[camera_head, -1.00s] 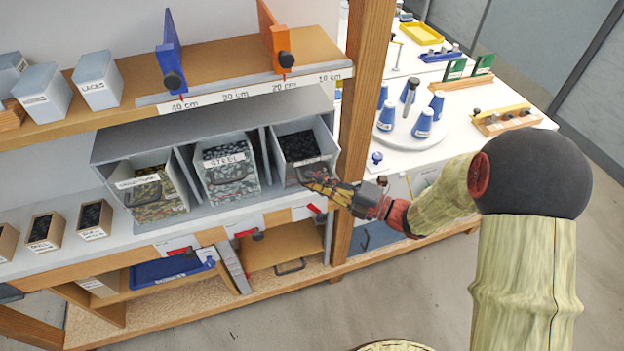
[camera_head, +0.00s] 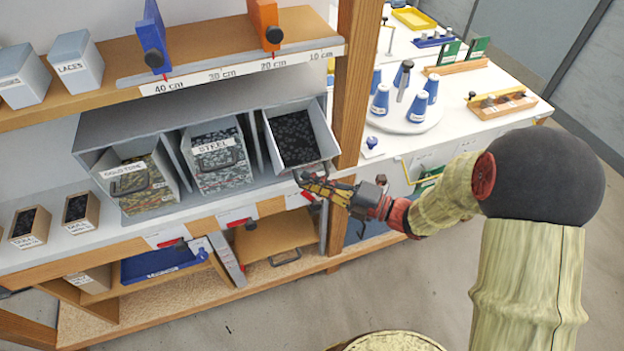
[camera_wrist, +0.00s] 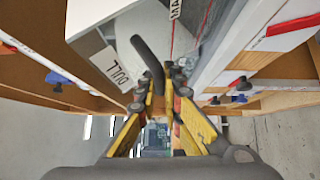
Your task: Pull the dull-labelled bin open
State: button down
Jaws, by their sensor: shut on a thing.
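The dull-labelled bin (camera_head: 294,138) is the right one of three tilting bins in a grey housing. It is tipped outward and holds dark pieces. Its label (camera_wrist: 111,66) reads DULL in the wrist view; in the head view my gripper and the handle hide it. My gripper (camera_head: 308,181) is at the bin's front, shut on its dark curved handle. In the wrist view the handle (camera_wrist: 149,62) runs down between the fingertips of my gripper (camera_wrist: 157,90).
The STEEL bin (camera_head: 217,158) and a gold-labelled bin (camera_head: 138,184) stand to the left. A wooden post (camera_head: 356,80) rises just right of the dull bin. A shelf with a length scale (camera_head: 225,72) is above. A white table (camera_head: 460,115) lies to the right.

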jog(key=c, duration=1.9)
grip_release()
jog(key=v, duration=1.2)
